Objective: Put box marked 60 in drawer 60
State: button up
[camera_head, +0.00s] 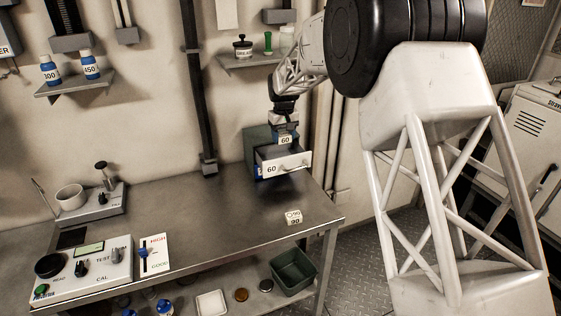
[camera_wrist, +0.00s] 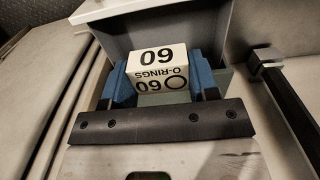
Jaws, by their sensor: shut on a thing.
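The white box marked 60 (camera_head: 285,140), with "O-RINGS" also readable in the wrist view (camera_wrist: 160,68), is between the blue fingers of my gripper (camera_wrist: 160,80). My gripper (camera_head: 284,135) is shut on it and points down. In the head view the box appears over the open drawer 60 (camera_head: 271,169). The drawer has a white front with a knob and is pulled out of a grey-green cabinet (camera_head: 256,140) at the back of the bench. The box's exact height over the drawer floor cannot be told, and the drawer's inside is mostly hidden.
Another small white box, which seems marked 90 (camera_head: 294,217), lies on the metal bench (camera_head: 215,205) in front of the drawer. A shelf (camera_head: 250,62) with jars is on the wall above. A control panel (camera_head: 85,270) stands at the left. The bench middle is clear.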

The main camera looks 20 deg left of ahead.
jog(key=shift+f, duration=2.5)
jog(key=shift+f, duration=2.5)
jog(key=o, duration=1)
jog(key=shift+f, duration=0.1)
notch_tip(320, 180, up, 12)
jog(key=shift+r, duration=0.15)
